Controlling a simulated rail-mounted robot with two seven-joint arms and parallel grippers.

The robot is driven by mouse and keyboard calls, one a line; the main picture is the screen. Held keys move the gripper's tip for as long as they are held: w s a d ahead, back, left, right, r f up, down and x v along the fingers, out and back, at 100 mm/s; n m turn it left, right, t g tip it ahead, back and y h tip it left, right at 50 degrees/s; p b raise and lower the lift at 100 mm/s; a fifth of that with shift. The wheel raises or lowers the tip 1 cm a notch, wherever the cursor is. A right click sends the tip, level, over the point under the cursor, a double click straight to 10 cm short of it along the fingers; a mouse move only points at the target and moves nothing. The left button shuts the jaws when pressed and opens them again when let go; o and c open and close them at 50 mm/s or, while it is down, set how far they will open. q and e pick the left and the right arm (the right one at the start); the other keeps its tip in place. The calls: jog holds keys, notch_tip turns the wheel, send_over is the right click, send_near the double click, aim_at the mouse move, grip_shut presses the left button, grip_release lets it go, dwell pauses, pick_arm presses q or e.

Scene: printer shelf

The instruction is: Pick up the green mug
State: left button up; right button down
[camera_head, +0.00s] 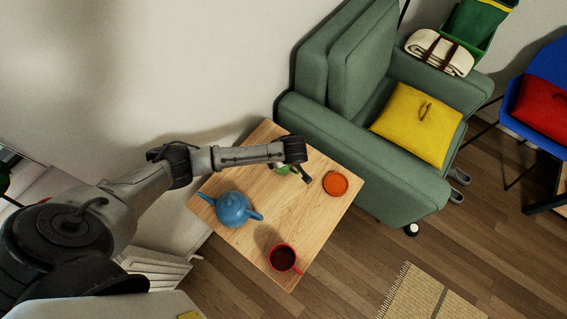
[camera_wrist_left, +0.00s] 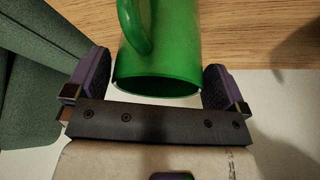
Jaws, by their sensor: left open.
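My left gripper (camera_head: 294,172) is open, with one finger on each side of the mug. In the left wrist view, a small gap shows between the mug and the right pad of the gripper (camera_wrist_left: 155,75). My right gripper is in neither view.
On the wooden table (camera_head: 310,225) are a blue teapot (camera_head: 232,209), a red mug (camera_head: 283,258) with a dark inside, and a round orange item (camera_head: 335,184). A green armchair (camera_head: 345,150) borders the table's far right side. A wall rises behind the table.

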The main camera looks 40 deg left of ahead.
pick_arm(q)
jog(key=shift+a+f, duration=0.1)
jog(key=shift+f, duration=0.2)
jog(key=c, duration=1)
jog(key=shift+r, duration=0.15)
